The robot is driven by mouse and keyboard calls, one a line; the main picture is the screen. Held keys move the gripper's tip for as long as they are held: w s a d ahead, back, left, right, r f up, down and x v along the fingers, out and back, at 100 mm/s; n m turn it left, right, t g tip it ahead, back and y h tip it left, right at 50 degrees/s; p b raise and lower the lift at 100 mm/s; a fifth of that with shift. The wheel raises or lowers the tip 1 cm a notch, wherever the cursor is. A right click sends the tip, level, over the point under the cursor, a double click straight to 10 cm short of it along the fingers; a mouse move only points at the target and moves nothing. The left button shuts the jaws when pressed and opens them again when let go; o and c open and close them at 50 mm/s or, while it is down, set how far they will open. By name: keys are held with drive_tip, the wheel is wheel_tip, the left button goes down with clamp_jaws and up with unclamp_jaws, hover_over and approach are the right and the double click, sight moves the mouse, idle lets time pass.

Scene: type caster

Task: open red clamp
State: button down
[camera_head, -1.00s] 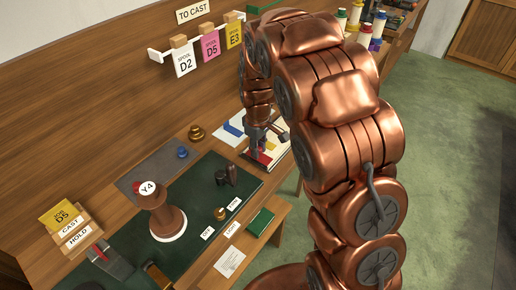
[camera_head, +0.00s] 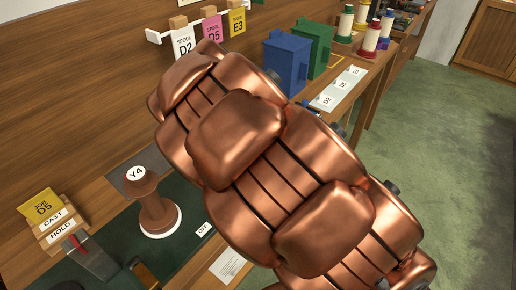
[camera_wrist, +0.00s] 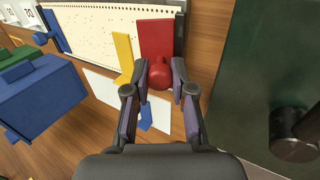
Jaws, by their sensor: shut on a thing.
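The red clamp (camera_wrist: 157,38) shows in the wrist view as a flat red plate with a round red knob (camera_wrist: 160,75) at its near end. It lies over the edge of a white dotted sheet (camera_wrist: 100,32). My gripper (camera_wrist: 160,73) has its two fingers on either side of the knob and is shut on it. The blue clamp (camera_wrist: 55,32) sits at the sheet's left end. In the head view my arm hides the gripper and the red clamp.
A yellow piece (camera_wrist: 123,55) stands just left of the red clamp. A blue bin (camera_head: 287,64) and a green bin (camera_head: 314,45) stand at the back. A dark green mat (camera_wrist: 245,70) with a black knob (camera_wrist: 292,135) lies to the right in the wrist view.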

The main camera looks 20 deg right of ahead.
drive_tip(key=shift+s, duration=0.1)
idle(0.5)
drive_tip(key=c, duration=1)
unclamp_jaws()
drive_tip(key=shift+o, duration=0.2)
drive_tip(key=shift+a, duration=0.1)
drive_tip(key=v, duration=1.2)
drive_tip(key=shift+s+f, duration=0.1)
